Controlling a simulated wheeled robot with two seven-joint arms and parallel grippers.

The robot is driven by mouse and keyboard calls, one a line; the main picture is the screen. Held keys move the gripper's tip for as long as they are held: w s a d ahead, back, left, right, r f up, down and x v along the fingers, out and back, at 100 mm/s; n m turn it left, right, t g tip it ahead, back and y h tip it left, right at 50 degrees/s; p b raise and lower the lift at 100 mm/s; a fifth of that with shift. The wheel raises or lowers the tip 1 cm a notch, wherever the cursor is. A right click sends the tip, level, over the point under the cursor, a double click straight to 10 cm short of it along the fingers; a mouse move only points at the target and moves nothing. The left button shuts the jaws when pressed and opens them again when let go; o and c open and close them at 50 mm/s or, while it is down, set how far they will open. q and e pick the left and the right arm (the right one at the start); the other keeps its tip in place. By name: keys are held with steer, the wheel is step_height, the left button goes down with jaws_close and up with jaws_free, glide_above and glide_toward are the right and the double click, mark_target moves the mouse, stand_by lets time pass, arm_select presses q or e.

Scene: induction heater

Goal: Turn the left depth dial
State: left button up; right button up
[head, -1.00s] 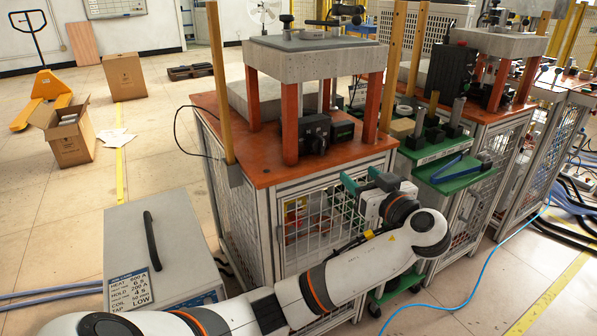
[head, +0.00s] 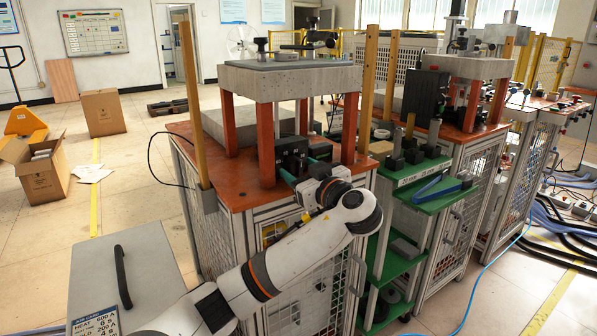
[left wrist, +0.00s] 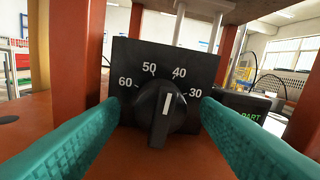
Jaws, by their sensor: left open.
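The left depth dial (left wrist: 160,114) is a black knob with a white pointer line on a black square plate (left wrist: 126,62) marked 30, 40, 50 and 60. In the left wrist view its pointer stands nearly upright, leaning slightly right, on the 40 side. My left gripper (left wrist: 158,112) is open, its teal fingers on either side of the dial; I cannot tell if they touch it. In the head view my left gripper (head: 302,170) reaches under the grey slab at the table's front, and hides much of the dial box (head: 290,150). My right gripper is not in view.
The grey slab (head: 290,80) on red posts (head: 266,145) stands over the orange tabletop (head: 232,190). A second black box (left wrist: 246,108) sits right of the dial plate. A green shelf cart (head: 425,200) stands to the right. A grey cabinet (head: 150,270) is at the lower left.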

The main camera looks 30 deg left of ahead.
arm_select(q)
steer(key=shift+w+a, duration=0.25)
steer(key=shift+a, duration=0.35)
